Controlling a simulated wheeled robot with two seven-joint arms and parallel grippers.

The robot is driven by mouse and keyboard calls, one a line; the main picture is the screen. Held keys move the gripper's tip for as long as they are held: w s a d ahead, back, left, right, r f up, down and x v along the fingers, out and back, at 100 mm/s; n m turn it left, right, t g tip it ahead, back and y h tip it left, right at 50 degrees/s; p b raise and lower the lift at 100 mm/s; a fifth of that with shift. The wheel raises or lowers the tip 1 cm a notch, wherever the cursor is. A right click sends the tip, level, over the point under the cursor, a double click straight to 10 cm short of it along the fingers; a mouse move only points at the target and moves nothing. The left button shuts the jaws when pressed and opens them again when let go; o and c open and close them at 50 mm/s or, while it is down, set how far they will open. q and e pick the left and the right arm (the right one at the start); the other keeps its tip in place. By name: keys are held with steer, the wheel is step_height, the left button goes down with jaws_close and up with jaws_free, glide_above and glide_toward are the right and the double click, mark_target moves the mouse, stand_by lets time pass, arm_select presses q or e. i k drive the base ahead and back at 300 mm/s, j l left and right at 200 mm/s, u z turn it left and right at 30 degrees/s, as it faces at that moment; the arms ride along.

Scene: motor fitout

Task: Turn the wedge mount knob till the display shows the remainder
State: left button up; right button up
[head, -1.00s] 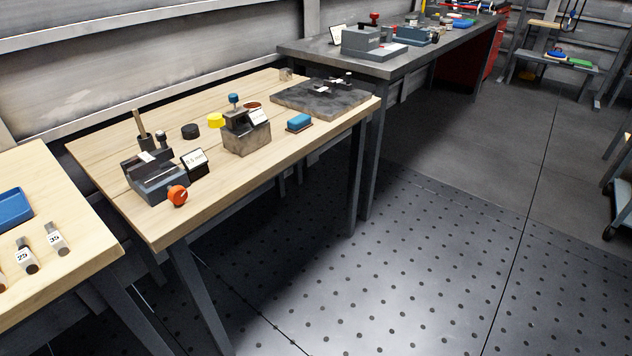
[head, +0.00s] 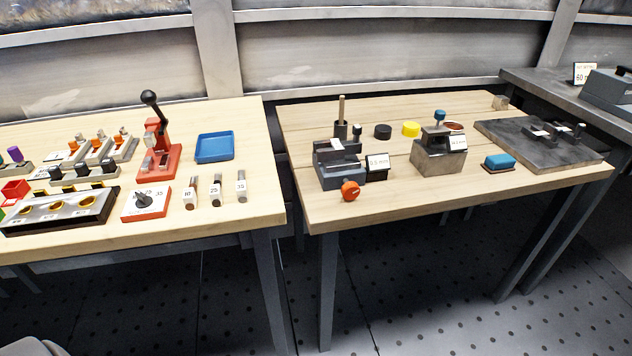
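A dark grey-blue mount (head: 336,165) stands on the right wooden table, near its left end. An orange knob (head: 350,190) is at its front. A small black-framed display (head: 377,168) beside it seems to read 0.5 mm, in small print. I cannot tell from labels which one is the wedge mount. Neither gripper is in view, and nothing touches the knobs.
A blue sponge-like block (head: 499,161) and a dark plate (head: 545,150) lie further right. Black (head: 383,131) and yellow (head: 411,129) round pieces sit behind. The left table (head: 240,120) holds a red press (head: 158,160), a blue tray (head: 214,147) and several small parts. A gap separates the tables.

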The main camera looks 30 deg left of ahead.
mark_target(350, 190)
steer(key=i+u, duration=0.1)
steer(key=u, duration=0.35)
steer(key=i+l+u, duration=0.1)
steer(key=u, duration=0.3)
steer(key=l+u, duration=0.2)
steer(key=u, duration=0.25)
steer(key=i+l+u, duration=0.15)
steer(key=u, duration=0.3)
steer(key=l+u, duration=0.2)
steer(key=u, duration=0.25)
steer(key=l+u, duration=0.2)
steer(key=u, duration=0.2)
